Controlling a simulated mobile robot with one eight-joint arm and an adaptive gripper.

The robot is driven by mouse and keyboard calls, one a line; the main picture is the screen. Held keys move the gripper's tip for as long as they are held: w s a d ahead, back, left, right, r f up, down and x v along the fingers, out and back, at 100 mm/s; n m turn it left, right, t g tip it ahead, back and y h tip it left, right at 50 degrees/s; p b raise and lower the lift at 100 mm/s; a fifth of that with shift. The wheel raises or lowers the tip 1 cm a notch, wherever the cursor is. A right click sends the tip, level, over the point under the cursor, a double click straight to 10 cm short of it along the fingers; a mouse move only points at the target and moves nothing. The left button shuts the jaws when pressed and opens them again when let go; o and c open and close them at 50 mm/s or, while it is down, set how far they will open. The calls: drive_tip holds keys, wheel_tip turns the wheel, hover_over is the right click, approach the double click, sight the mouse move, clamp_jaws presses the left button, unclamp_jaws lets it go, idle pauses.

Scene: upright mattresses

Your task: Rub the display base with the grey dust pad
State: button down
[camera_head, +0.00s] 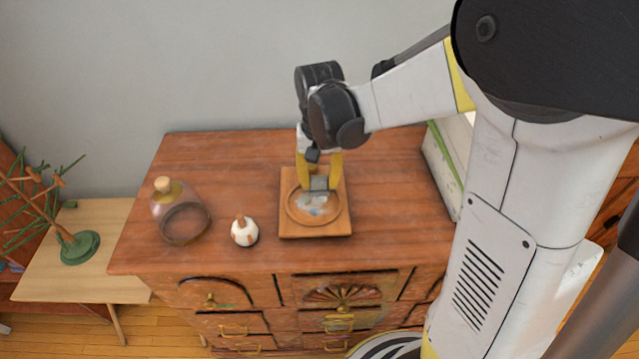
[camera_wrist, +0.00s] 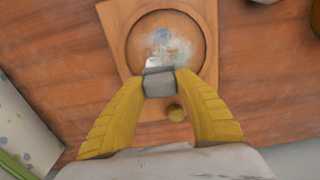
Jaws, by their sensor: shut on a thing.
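The display base (camera_head: 287,227) is a square wooden board with a round recess, lying on top of the wooden chest. Its recess shows a whitish, bluish smudge, also seen in the wrist view on the base (camera_wrist: 118,20). My gripper (camera_head: 320,184) has yellow fingers and is shut on the small grey dust pad (camera_head: 319,183). The pad (camera_wrist: 159,84) is between the fingertips at the edge of the round recess. I cannot tell whether it touches the base.
A glass dome with a cork-coloured knob (camera_head: 181,216) and a small white-and-brown round object (camera_head: 244,232) stand left of the base on the chest top (camera_head: 240,155). Pale box-like things (camera_head: 446,165) stand at the right. A low table (camera_head: 100,225) holds a green plant-like stand (camera_head: 80,247).

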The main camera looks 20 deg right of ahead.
drive_tip(key=shift+s+a, duration=0.2)
drive_tip(key=shift+s, duration=0.6)
drive_tip(key=shift+s+a, duration=0.2)
drive_tip(key=shift+s, duration=0.6)
drive_tip(key=shift+s+a, duration=0.2)
drive_tip(key=shift+s, duration=0.6)
drive_tip(key=shift+w, duration=0.15)
drive_tip(key=shift+w+d, duration=0.2)
drive_tip(key=shift+w, duration=0.55)
drive_tip(key=shift+w+d, duration=0.2)
drive_tip(key=shift+w, duration=0.55)
drive_tip(key=shift+w+d, duration=0.2)
drive_tip(key=shift+w, duration=0.55)
drive_tip(key=shift+s+a, duration=0.2)
drive_tip(key=shift+s, duration=0.6)
drive_tip(key=shift+s+a, duration=0.2)
drive_tip(key=shift+s, duration=0.55)
drive_tip(key=shift+s+a, duration=0.2)
drive_tip(key=shift+s, duration=0.6)
drive_tip(key=shift+w, duration=0.15)
